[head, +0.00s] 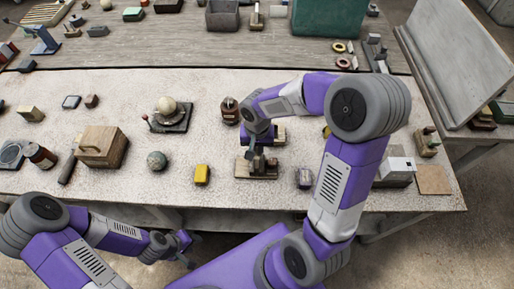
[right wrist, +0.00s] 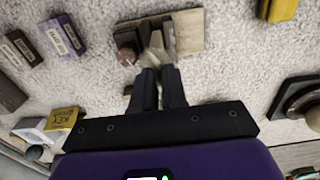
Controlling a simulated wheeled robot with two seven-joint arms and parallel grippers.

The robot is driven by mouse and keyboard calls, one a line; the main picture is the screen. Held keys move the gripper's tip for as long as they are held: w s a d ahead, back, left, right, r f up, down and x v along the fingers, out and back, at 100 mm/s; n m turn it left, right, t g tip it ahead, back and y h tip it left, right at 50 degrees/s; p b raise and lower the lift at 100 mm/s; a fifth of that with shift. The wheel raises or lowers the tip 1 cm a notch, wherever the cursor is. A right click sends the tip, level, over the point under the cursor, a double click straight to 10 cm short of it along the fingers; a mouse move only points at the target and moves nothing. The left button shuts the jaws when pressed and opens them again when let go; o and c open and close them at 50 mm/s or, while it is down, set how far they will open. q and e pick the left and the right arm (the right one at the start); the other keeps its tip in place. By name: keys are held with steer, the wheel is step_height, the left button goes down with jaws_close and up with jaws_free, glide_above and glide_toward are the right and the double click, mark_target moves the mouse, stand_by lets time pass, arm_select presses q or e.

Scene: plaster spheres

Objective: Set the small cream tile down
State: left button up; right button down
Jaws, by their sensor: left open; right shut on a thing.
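My right gripper (right wrist: 158,72) is shut on a small pale cream piece (right wrist: 156,47), which I take to be the cream tile. It is seen nearly edge-on between the fingertips, over a small wooden stand (right wrist: 188,30) with a dark edge. I cannot tell whether the piece touches the stand. In the head view the right gripper (head: 257,160) is above the same stand (head: 258,172), and the piece is too small to make out there. My left gripper (head: 190,244) is open, low in front of the table's near edge, apart from everything on the table.
A dark brown jar (head: 229,110) stands behind. A flat tan square (head: 434,180) lies at the right. Bare table separates most things.

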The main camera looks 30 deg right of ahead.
steer(key=shift+f+b, duration=2.15)
steer(key=shift+f, duration=0.25)
steer(key=c, duration=1.1)
jaws_free()
steer(key=shift+r, duration=0.15)
steer(key=shift+r+p, duration=1.5)
steer(key=shift+r, duration=0.45)
steer(key=shift+f, duration=0.1)
